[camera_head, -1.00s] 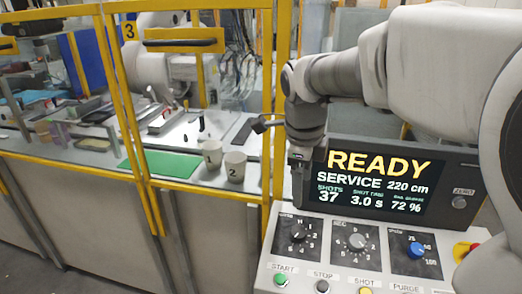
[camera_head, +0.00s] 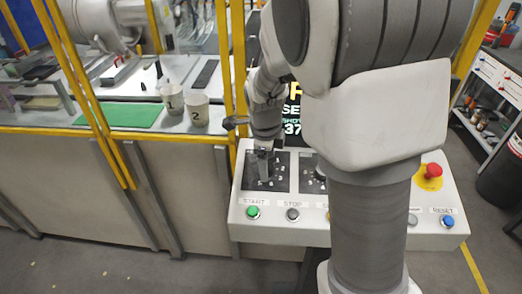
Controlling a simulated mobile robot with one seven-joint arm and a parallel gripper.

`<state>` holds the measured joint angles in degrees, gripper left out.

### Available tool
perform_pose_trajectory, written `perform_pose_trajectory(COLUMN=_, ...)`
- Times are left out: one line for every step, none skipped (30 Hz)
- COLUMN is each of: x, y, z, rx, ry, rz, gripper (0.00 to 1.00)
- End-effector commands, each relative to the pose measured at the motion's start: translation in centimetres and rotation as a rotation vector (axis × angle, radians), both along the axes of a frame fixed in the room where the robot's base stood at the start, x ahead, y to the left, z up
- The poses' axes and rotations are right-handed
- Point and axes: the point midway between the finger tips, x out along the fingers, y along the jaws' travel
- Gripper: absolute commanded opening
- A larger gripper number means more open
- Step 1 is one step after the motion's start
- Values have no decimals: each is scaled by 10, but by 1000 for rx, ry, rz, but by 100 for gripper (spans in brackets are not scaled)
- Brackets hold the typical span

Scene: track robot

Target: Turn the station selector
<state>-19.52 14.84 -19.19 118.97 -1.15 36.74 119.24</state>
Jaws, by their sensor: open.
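A sloped white control console (camera_head: 262,234) stands in front of me. Its leftmost black dial panel (camera_head: 283,183), with a ring of small white marks, appears to be the station selector; its heading is too small to read. My gripper (camera_head: 264,160) is open and points down over this panel, right at the dial. The knob is mostly hidden behind my fingers, and I cannot tell whether they touch it. A second dial panel (camera_head: 308,183) to its right is partly covered by my arm.
A green START button (camera_head: 253,212), a STOP button (camera_head: 292,214), a red emergency stop (camera_head: 432,170) and a blue RESET button (camera_head: 447,221) sit on the console. Yellow fence posts (camera_head: 239,70) rise behind it at the left.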

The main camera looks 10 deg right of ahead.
Motion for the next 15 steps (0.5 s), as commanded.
perform_pose_trajectory(x=0, y=0, z=-2, rx=0, ry=1, rz=0, gripper=81)
perform_pose_trajectory(x=0, y=0, z=-3, rx=0, ry=0, rz=0, gripper=81)
perform_pose_trajectory(x=1, y=0, z=-4, rx=1, ry=0, rz=0, gripper=81)
perform_pose_trajectory(x=1, y=0, z=-4, rx=1, ry=0, rz=0, gripper=81)
perform_pose_trajectory(x=1, y=0, z=-4, rx=0, ry=-1, rz=0, gripper=81)
perform_pose_trajectory(x=1, y=0, z=-4, rx=0, ry=-1, rz=1, gripper=81)
perform_pose_trajectory(x=1, y=0, z=-4, rx=0, ry=-1, rz=1, gripper=81)
perform_pose_trajectory(x=1, y=0, z=-4, rx=0, ry=-1, rz=1, gripper=81)
perform_pose_trajectory(x=1, y=0, z=-4, rx=1, ry=0, rz=1, gripper=81)
perform_pose_trajectory(x=1, y=0, z=-4, rx=1, ry=0, rz=1, gripper=79)
perform_pose_trajectory(x=1, y=0, z=-4, rx=1, ry=0, rz=1, gripper=73)
perform_pose_trajectory(x=1, y=0, z=-4, rx=1, ry=0, rz=1, gripper=66)
perform_pose_trajectory(x=1, y=0, z=-4, rx=1, ry=0, rz=1, gripper=61)
perform_pose_trajectory(x=1, y=0, z=-4, rx=1, ry=0, rz=1, gripper=55)
perform_pose_trajectory(x=1, y=0, z=-3, rx=0, ry=0, rz=1, gripper=48)
